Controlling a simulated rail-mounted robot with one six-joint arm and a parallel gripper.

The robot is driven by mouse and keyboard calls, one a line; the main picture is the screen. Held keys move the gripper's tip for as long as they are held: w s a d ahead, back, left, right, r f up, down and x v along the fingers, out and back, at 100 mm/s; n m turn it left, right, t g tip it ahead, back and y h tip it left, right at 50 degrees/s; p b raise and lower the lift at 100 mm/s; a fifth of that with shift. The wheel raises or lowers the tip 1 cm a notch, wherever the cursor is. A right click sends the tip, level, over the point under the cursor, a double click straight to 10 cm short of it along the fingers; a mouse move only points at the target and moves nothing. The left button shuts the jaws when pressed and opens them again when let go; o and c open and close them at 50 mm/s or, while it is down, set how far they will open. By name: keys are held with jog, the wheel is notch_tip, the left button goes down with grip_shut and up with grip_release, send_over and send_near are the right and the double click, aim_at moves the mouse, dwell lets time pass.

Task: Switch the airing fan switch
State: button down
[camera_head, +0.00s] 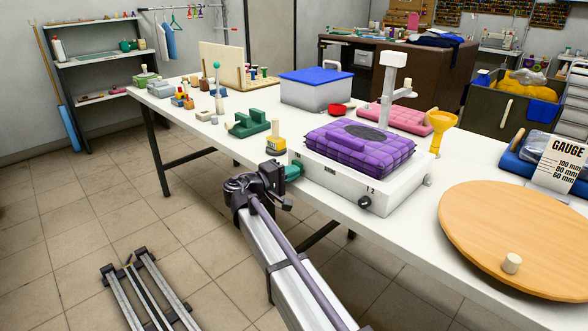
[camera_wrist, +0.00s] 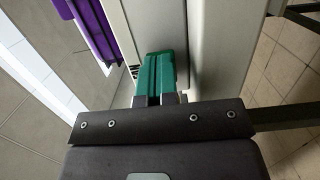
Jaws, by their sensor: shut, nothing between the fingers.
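A white box-shaped unit (camera_head: 330,178) stands at the table's front edge with a purple quilted bag (camera_head: 360,148) on top. A black round knob (camera_head: 365,203), marked "1 2", sits on its front face near the right corner; I take it for the fan switch. My gripper (camera_head: 293,172) has green fingers, shut and empty, at the left part of that front face. In the wrist view the shut fingers (camera_wrist: 154,80) lie close to the white unit's wall (camera_wrist: 185,40); whether they touch cannot be told. The knob is not recognisable there.
A green block (camera_head: 250,124) and a yellow-and-black item (camera_head: 275,142) stand left of the unit. A yellow funnel (camera_head: 439,125) and a round wooden board (camera_head: 520,235) are to the right.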

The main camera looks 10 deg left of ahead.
jog(key=shift+v, duration=2.4)
